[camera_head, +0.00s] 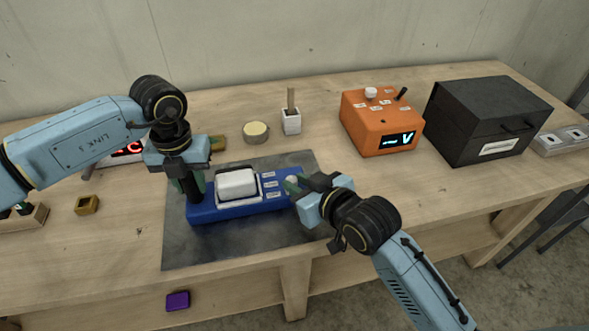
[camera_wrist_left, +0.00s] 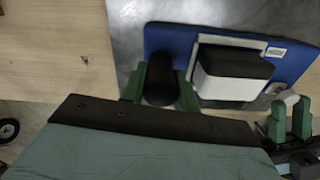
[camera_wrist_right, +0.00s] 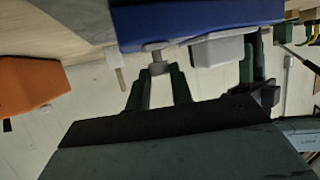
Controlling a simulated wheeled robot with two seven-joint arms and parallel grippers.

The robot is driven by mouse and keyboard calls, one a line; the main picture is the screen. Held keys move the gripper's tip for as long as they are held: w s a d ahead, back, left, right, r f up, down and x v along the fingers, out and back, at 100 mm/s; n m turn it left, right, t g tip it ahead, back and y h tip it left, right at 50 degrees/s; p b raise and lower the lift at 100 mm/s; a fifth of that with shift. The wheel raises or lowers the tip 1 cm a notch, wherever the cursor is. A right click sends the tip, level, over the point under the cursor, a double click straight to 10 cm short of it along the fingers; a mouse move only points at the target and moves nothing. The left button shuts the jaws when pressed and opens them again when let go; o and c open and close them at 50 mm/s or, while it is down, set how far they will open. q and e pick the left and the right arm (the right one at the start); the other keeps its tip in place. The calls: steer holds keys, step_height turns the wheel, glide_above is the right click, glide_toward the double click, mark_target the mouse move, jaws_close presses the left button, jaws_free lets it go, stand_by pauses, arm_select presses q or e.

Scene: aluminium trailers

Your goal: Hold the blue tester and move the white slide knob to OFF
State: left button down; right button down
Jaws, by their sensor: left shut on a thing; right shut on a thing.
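The blue tester (camera_head: 230,209) lies on a dark grey mat (camera_head: 190,254), with a large white block in a frame and several small unreadable labels on its top. My left gripper (camera_head: 193,190) is shut on the black upright handle (camera_wrist_left: 160,80) at the tester's left end, with one green finger on each side. My right gripper (camera_head: 296,184) is at the tester's right end, its fingers shut on the small white slide knob (camera_head: 291,179). The knob also shows between the green fingertips in the right wrist view (camera_wrist_right: 157,67). The fingers partly hide the knob and its slot.
A small brass block (camera_head: 87,204) lies at left. The wood right of the mat is clear.

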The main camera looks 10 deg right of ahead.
arm_select(q)
steer(key=shift+w, duration=0.1)
arm_select(e)
steer(key=shift+s, duration=0.2)
arm_select(q)
steer(key=shift+a, duration=0.1)
arm_select(e)
steer(key=c, duration=1.2)
jaws_free()
steer(key=v, duration=0.7)
steer(key=shift+s+r, duration=0.15)
arm_select(q)
steer(key=c, duration=1)
jaws_free()
steer(key=shift+o, duration=0.2)
